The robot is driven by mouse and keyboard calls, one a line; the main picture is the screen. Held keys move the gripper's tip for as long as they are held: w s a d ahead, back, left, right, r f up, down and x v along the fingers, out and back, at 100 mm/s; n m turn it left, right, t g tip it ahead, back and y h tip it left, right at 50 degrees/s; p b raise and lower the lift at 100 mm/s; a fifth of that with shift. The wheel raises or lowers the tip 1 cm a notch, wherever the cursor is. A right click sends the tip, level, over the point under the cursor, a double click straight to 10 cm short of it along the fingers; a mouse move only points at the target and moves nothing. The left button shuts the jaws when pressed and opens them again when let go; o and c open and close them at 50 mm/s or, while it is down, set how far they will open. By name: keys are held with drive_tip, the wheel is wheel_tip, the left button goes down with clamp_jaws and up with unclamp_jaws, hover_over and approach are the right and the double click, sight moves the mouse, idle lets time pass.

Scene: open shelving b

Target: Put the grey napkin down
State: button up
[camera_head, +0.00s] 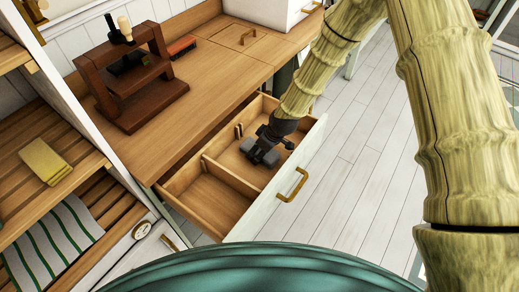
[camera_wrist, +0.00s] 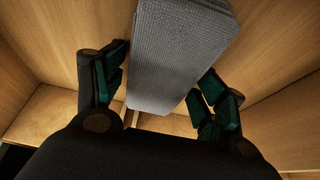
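The grey napkin (camera_wrist: 180,55) is a folded, textured strip in the wrist view. It lies between the two green-padded fingers of my gripper (camera_wrist: 165,80). Its long sides run close along both fingers, and I cannot tell if the fingers press on it or only flank it. In the head view my gripper (camera_head: 263,153) is low inside the open wooden drawer (camera_head: 213,197), in the compartment beyond the divider.
A wooden divider (camera_head: 231,177) splits the drawer, and its near compartment looks empty. A drawer handle (camera_head: 293,185) is on the front. A dark wooden stand (camera_head: 130,80) is on the counter (camera_head: 215,80). A yellow cloth (camera_head: 45,161) and a striped cloth (camera_head: 55,243) lie on shelves at left.

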drive_tip(key=shift+r, duration=0.15)
drive_tip(key=shift+r+p, duration=0.5)
drive_tip(key=shift+r, duration=0.1)
drive_tip(key=p+v, duration=0.3)
drive_tip(key=v, duration=0.3)
drive_tip(key=shift+s+d+r, duration=0.15)
drive_tip(key=shift+d, duration=0.15)
drive_tip(key=shift+a, duration=0.1)
idle(0.6)
